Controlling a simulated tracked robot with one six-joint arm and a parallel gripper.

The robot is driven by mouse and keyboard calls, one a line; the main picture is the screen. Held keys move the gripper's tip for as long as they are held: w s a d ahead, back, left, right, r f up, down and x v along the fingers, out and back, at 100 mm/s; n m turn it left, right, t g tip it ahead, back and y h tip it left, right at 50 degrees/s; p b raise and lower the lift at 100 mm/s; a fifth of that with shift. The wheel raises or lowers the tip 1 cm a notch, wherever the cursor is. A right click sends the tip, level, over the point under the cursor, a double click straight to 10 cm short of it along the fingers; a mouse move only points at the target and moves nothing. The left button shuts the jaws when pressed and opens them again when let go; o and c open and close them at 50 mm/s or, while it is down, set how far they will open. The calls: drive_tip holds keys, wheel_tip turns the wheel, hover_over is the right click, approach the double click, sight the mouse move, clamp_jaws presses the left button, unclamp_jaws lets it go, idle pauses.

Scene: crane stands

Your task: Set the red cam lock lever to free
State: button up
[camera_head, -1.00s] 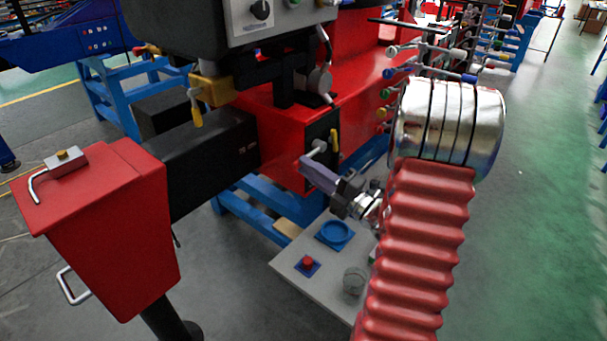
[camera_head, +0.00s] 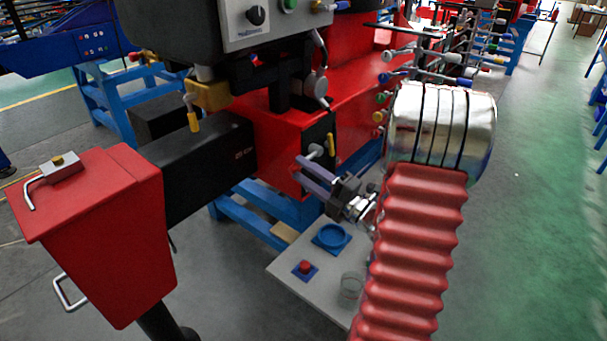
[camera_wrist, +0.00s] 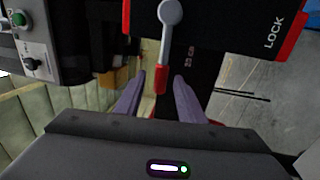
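The cam lock lever (camera_wrist: 165,45) shows in the wrist view as a grey arm with a round hub at the top and a red tip at its lower end. My gripper (camera_wrist: 159,78) is open, with one finger on each side of the red tip. Gaps show between the tip and both fingers. The word LOCK is on a black, red-edged panel (camera_wrist: 240,25) to the right. In the head view my gripper (camera_head: 297,167) is at the red machine's black plate, just below a pale grey knob (camera_head: 314,150).
A yellow handle (camera_head: 331,146) is close beside the knob. A red box (camera_head: 105,235) stands at the left. Green floor is clear at right.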

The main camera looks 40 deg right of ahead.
drive_tip(key=v, duration=1.3)
drive_tip(key=shift+s+d+f, duration=0.15)
drive_tip(key=shift+s+d, duration=0.05)
drive_tip(key=shift+s, duration=0.15)
idle(0.4)
